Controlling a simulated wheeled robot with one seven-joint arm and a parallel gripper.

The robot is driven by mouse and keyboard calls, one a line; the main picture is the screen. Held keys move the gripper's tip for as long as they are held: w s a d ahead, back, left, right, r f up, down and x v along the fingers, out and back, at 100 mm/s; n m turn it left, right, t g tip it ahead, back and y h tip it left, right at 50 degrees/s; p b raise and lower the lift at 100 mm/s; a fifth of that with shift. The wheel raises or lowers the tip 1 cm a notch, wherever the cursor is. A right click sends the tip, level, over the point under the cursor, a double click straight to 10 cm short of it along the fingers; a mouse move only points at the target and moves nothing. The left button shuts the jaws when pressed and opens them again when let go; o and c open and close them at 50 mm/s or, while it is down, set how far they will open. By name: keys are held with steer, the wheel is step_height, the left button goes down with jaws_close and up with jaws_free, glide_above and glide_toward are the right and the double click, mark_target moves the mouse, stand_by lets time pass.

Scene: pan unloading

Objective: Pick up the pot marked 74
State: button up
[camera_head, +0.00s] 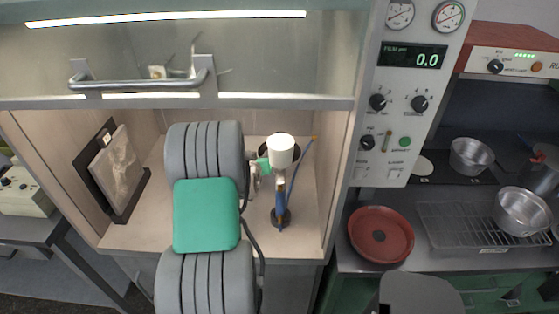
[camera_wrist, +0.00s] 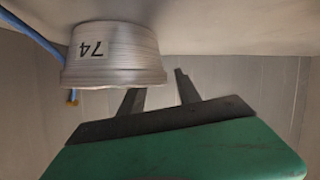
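The pot marked 74 (camera_wrist: 112,55) is pale grey and ribbed. It stands in the upper left of the wrist view, with its number and the scene upside down. My gripper (camera_wrist: 160,80) is open and empty, two dark fingers apart on a green body. The pot lies mostly left of the gap between the fingers, and its rim overlaps the left fingertip in the picture. I cannot tell whether they touch.
A spray gun with a white cup (camera_head: 281,151) stands on the cabinet floor (camera_head: 150,215), right of my arm. A framed panel (camera_head: 118,165) leans at the left wall. A raised sash with handle (camera_head: 140,84) hangs above. Red and steel pans (camera_head: 381,236) are outside, right.

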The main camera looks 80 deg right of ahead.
mark_target(262, 151)
steer(key=x, duration=0.4)
steer(key=shift+d+f+p, duration=0.1)
steer(key=shift+p, duration=0.2)
steer(key=shift+c, duration=0.2)
jaws_close()
